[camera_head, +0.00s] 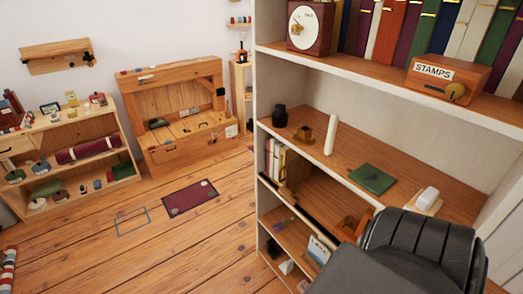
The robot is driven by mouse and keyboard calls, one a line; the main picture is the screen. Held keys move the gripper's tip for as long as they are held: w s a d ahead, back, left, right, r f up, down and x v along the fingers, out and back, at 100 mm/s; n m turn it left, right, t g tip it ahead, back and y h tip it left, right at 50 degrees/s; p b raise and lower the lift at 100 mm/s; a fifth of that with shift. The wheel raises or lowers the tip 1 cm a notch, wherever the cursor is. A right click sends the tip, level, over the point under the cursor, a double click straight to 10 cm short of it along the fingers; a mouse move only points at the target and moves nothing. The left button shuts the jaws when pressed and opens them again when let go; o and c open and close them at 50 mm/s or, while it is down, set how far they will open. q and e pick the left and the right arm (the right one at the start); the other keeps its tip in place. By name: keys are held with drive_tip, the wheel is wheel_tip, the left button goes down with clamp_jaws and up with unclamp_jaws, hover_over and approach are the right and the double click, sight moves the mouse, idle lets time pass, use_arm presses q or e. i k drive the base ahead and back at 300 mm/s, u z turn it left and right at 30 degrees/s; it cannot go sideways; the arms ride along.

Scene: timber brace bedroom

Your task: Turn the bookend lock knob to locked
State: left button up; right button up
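On the upper shelf board at the top stands a dark red-brown block (322,37) at the left end of a row of books (410,30). Its front carries a round white dial (303,23) with small dark lettering and a small knob or pointer (295,31) at its lower left. This looks like the bookend with the lock knob. The lettering is too small to read surely, so I cannot tell the knob's setting. Neither of my grippers shows in this view.
The shelf below holds a dark jar (279,116), a white upright piece (331,134) and a green book (372,179). Open wooden floor (190,250) lies left.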

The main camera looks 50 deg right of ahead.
sight(293, 193)
drive_tip(key=u, duration=1.6)
drive_tip(key=i, duration=0.35)
drive_tip(key=z, duration=3.6)
drive_tip(key=i, duration=0.45)
drive_tip(key=u, duration=0.05)
